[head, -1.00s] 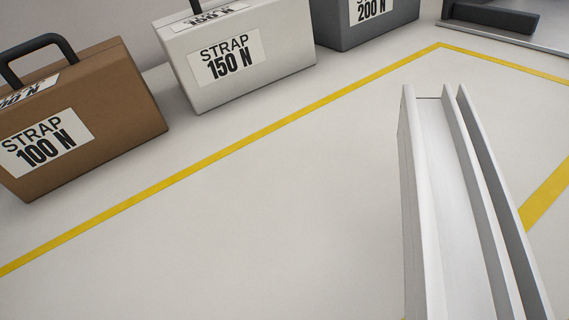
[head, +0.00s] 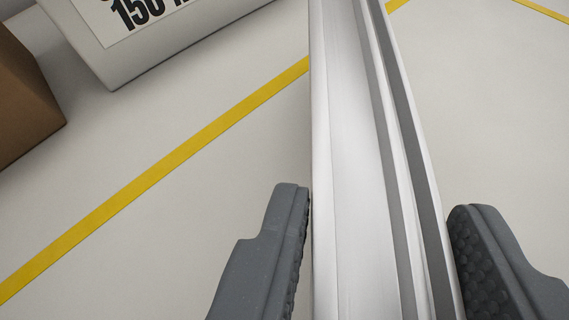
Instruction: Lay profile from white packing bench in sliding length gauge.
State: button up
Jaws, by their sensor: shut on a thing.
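The profile (head: 350,150) is a long white channel with lengthwise ribs and a grey groove along its right side. It runs from the bottom edge up past the top edge of the head view, so neither end shows. My gripper (head: 378,200) has a dark grey finger on each side of the profile and is shut on it. The white packing bench (head: 210,190) lies below, with a yellow line (head: 150,190) on it. I cannot tell whether the profile touches the bench. I do not see the sliding length gauge for certain.
A white case (head: 120,50) marked 150 stands at the upper left, partly cut off. A brown case (head: 22,100) stands at the left edge. The bench to the right of the profile (head: 500,130) is clear.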

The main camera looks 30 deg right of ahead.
aim_at(338, 262)
jog(key=shift+w+d, duration=0.15)
jog(key=shift+w, duration=0.6)
jog(key=shift+f, duration=0.15)
notch_tip(338, 262, down, 3)
jog(key=shift+f+b, duration=0.2)
jog(key=shift+b, duration=0.45)
jog(key=o, duration=1.2)
jog(key=shift+c, duration=0.2)
jog(key=p+v, duration=0.2)
jog(key=v, duration=1)
